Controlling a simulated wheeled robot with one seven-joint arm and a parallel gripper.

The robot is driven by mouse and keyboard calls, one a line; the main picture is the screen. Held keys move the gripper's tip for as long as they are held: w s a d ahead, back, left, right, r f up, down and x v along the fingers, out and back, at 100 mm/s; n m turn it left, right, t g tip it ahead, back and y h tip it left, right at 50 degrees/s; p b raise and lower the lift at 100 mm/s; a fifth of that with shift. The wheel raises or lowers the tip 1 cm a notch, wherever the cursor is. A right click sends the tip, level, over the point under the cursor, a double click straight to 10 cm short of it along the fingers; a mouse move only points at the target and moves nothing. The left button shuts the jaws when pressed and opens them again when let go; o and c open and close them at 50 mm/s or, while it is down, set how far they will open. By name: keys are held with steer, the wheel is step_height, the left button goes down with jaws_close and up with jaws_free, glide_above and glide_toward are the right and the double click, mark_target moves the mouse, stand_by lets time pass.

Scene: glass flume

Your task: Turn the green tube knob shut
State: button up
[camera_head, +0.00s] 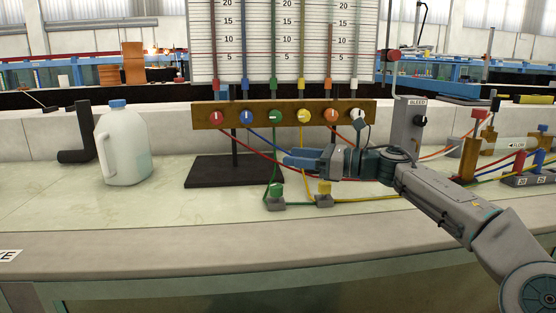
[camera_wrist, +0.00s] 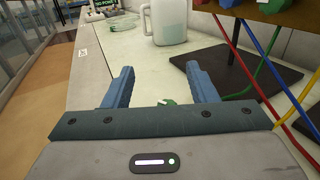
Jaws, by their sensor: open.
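The green knob (camera_head: 276,116) is on the wooden board (camera_head: 370,107) below the green tube (camera_head: 274,60), between the blue and yellow knobs. Its white mark looks roughly level. My gripper (camera_head: 286,158) is open and empty, lower than the board and slightly right of the green knob, pointing left. It touches no knob. The wrist view shows both blue fingers (camera_wrist: 160,82) spread apart. A small green piece (camera_wrist: 168,101) shows low between them, mostly hidden by my gripper; I cannot tell which part it is.
Red (camera_head: 216,118), blue (camera_head: 246,115), yellow (camera_head: 304,116) and orange (camera_head: 331,117) knobs share the board. Coloured hoses hang close to my gripper. Green-capped (camera_head: 277,191) and yellow-capped (camera_head: 324,188) fittings stand below. A white jug (camera_head: 122,148) stands left; the counter front is clear.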

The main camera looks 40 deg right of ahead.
steer(key=shift+s+d+r+p, duration=0.15)
steer(key=shift+s+d+r, duration=0.2)
steer(key=shift+s, duration=0.2)
steer(key=shift+s+d+r+p, duration=0.15)
steer(key=shift+s+d+r, duration=0.1)
steer(key=shift+s+r, duration=0.25)
steer(key=shift+s+d+r+p, duration=0.15)
steer(key=shift+s+d+r, duration=0.15)
steer(key=shift+s, duration=0.3)
